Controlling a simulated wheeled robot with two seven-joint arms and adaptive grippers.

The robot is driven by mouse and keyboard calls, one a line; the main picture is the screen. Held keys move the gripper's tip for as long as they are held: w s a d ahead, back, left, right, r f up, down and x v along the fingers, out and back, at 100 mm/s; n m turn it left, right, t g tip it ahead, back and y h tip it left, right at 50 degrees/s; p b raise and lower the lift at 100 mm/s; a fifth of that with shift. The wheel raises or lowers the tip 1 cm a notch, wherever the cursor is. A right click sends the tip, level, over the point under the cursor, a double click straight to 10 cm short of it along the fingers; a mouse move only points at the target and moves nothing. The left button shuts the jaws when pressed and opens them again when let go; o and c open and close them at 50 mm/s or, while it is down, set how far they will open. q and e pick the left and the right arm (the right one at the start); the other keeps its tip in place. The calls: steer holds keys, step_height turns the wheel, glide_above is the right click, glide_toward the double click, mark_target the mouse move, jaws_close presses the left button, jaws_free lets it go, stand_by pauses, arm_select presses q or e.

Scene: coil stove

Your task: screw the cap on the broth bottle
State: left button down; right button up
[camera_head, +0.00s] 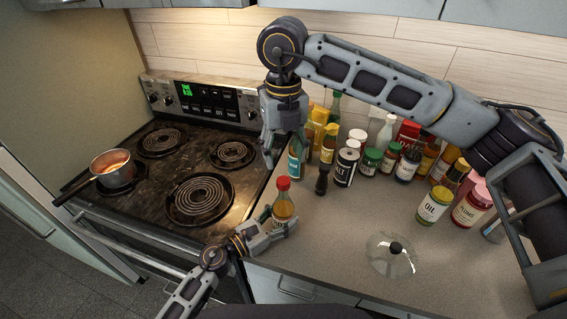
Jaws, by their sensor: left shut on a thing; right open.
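The broth bottle (283,209) stands upright at the counter's left edge beside the stove, with amber contents. A red cap (283,184) sits on its top; I cannot tell how tightly. My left gripper (279,227) is shut around the lower part of the bottle. My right gripper (273,152) is open and empty, pointing down above and a little behind the cap, apart from it. The side of the bottle nearest my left gripper is partly hidden by its fingers.
Several bottles and jars crowd the back of the counter, with a dark pepper mill (322,180) nearest the broth bottle. A glass lid (391,257) lies at the front. A pot (114,170) stands on the coil stove (200,200). The counter's middle is clear.

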steer(key=shift+r, duration=1.55)
arm_select(q)
steer(key=shift+c, duration=2.1)
jaws_free()
steer(key=shift+a, duration=0.1)
steer(key=shift+v, duration=5.95)
steer(key=shift+s+f, duration=0.1)
steer(key=shift+s, duration=0.1)
arm_select(e)
steer(key=shift+s+f, duration=0.1)
